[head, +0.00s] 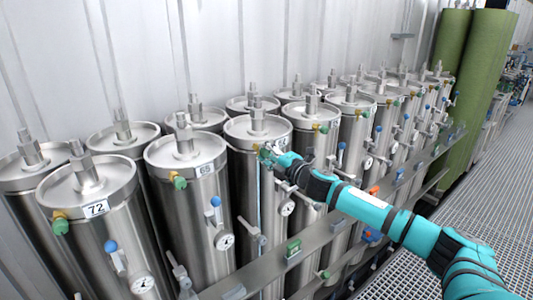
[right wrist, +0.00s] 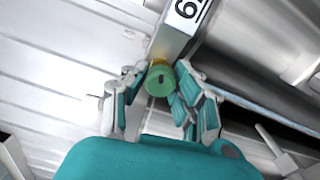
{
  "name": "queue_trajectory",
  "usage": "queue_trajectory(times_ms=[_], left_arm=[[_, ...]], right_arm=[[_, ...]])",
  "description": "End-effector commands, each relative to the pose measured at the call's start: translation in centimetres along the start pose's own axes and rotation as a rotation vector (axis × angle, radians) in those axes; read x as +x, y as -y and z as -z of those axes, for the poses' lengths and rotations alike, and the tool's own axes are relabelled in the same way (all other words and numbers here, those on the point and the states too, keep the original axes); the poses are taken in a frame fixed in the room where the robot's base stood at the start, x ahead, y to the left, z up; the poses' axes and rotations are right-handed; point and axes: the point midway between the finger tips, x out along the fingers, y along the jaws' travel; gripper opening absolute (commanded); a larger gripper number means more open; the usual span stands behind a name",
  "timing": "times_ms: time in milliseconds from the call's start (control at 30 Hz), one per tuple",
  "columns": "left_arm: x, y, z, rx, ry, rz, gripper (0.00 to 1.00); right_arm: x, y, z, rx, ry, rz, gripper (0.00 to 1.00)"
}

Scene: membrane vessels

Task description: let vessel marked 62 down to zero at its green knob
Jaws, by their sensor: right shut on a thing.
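The steel vessel (head: 245,190) at my right gripper stands third from the left in the front row. Its white label (right wrist: 187,14) is cut off in the right wrist view, with only one digit showing, a 6 or 9. The green knob (right wrist: 159,82) sits on a brass fitting (right wrist: 158,65) just below the label. My right gripper (right wrist: 160,88) is shut on the green knob, with a finger at each side of it. In the head view my right gripper (head: 268,154) largely hides the knob. A round gauge (head: 287,208) shows below; its reading is too small to tell. My left gripper is not in view.
Neighbouring vessels marked 72 (head: 95,209) and 65 (head: 205,168) have their own green knobs, blue valves and gauges. More vessels run back to the right. A steel rail (head: 275,264) passes in front. Grating floor (head: 500,190) is clear at the right.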

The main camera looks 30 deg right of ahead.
Motion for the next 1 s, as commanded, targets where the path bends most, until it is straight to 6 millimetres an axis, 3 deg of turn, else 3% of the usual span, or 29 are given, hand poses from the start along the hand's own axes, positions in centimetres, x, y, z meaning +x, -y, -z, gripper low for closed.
queue_trajectory(times_ms=[133, 167, 333, 667, 1000], left_arm=[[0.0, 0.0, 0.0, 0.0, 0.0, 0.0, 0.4], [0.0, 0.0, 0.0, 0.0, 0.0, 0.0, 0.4], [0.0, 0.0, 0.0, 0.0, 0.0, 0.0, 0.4], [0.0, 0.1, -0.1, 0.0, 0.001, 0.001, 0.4], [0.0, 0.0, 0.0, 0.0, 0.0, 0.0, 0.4]], right_arm=[[0.0, 0.3, 0.1, 0.002, -0.002, 0.004, 0.0], [0.0, 0.3, 0.1, 0.002, -0.002, 0.004, 0.29], [0.0, 0.2, 0.1, 0.002, -0.002, 0.003, 0.51], [-0.2, 0.1, 0.0, 0.002, -0.001, 0.002, 0.51], [-4.3, 0.4, 0.1, 0.002, -0.002, 0.007, 0.51]])
